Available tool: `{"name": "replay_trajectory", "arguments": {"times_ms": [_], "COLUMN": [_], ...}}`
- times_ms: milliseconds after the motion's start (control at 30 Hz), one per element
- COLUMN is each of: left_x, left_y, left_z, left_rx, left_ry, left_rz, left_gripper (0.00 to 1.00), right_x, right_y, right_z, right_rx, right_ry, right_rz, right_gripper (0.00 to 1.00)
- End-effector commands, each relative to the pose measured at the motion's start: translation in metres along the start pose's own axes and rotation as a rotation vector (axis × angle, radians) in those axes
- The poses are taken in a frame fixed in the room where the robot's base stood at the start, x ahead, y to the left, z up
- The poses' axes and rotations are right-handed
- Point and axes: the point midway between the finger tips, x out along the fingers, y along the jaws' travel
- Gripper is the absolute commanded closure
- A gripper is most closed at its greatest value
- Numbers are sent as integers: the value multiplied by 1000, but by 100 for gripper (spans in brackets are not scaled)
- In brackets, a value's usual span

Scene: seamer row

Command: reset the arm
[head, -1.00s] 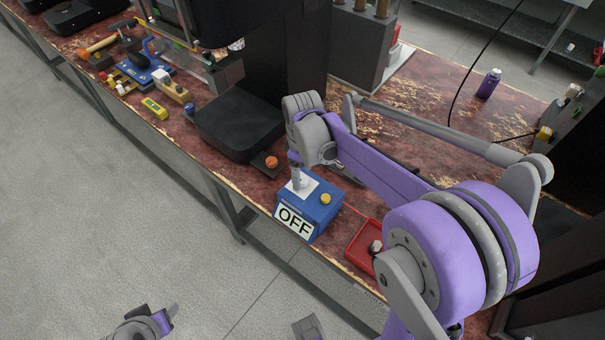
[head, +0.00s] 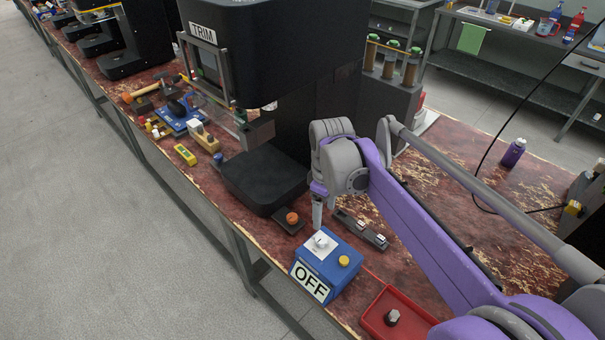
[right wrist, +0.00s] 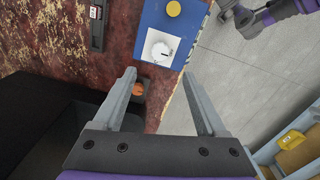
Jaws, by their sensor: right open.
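A blue control box (head: 330,265) stands near the bench's front edge. It has an "OFF" label (head: 310,281) on its front, and a white knob (head: 321,240) on a white plate and a yellow button (head: 344,261) on top. My right gripper (head: 317,222) points down just behind the knob, apart from it. In the right wrist view its two fingers (right wrist: 161,82) are spread with nothing between them, and the knob (right wrist: 161,50) lies beyond the fingertips. A purple and grey part, apparently my left gripper (right wrist: 243,18), shows at the upper right there; its jaws are unclear.
A black machine marked "TRIM" (head: 204,33) stands left of my right arm, with an orange button (head: 292,218) by its base. A red tray (head: 414,311) lies right of the box. Tools and blocks crowd the bench's left. A purple bottle (head: 513,153) stands right.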

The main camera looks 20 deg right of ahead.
Motion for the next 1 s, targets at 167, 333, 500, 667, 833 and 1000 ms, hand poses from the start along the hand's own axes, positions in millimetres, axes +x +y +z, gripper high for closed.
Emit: {"name": "replay_trajectory", "arguments": {"times_ms": [167, 333, 500, 667, 833, 1000], "left_x": [0, -6, -17, -26, -32, -34], "left_y": [0, 0, 0, 0, 0, 0], "left_z": [0, -5, -13, -21, -27, -29], "left_rx": [0, 0, 0, 0, 0, 0], "left_ry": [0, 3, 9, 15, 20, 21], "left_rz": [0, 0, 0, 0, 0, 0], "left_gripper": [50, 50, 50, 50, 50, 50], "right_x": [0, -5, -3, 11, 28, 37], "right_y": [-2, -26, -72, -112, -137, -146], "right_z": [1, 11, 37, 63, 81, 88], "right_rx": [4, 79, 251, 414, 537, 589], "right_ry": [3, 50, 170, 302, 409, 454], "right_rz": [2, 41, 107, 141, 146, 142], "right_gripper": [26, 26, 26, 26, 26, 26]}}
